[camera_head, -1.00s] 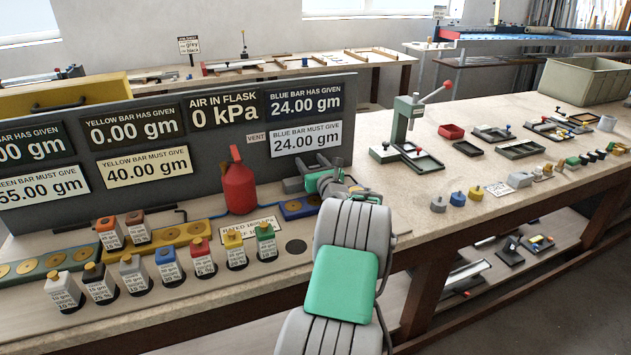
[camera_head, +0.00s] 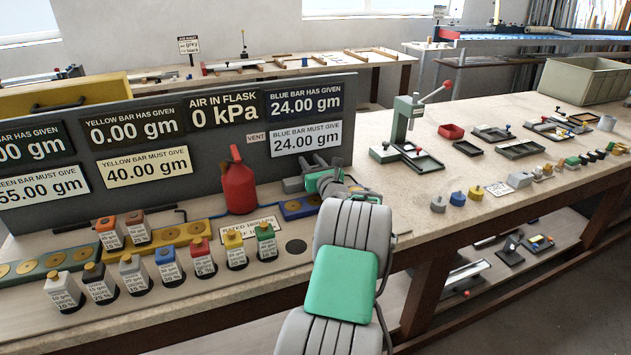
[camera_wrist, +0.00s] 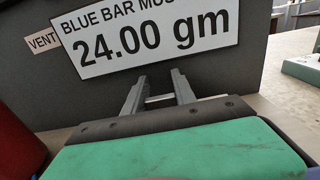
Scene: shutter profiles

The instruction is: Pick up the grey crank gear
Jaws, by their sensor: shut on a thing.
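My gripper (camera_head: 312,161) is at the instrument panel, just in front of the blue bar's lower sign. In the wrist view its two grey fingers (camera_wrist: 158,78) point at the panel. They are a little apart and shut on a small grey piece (camera_wrist: 160,99) between them. The piece is mostly hidden behind my wrist housing, so I cannot make out gear teeth or a crank. A small grey knobbed piece (camera_head: 438,204) stands on the bench to the right, beside a blue one (camera_head: 458,199) and a yellow one (camera_head: 476,193).
A red flask (camera_head: 239,188) stands left of my gripper, close to the panel (camera_head: 225,150). Several labelled bottles (camera_head: 165,268) line the bench front. A green press (camera_head: 407,125) with a red-knobbed lever stands to the right. Bare bench top (camera_head: 400,205) lies between my arm and the small pieces.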

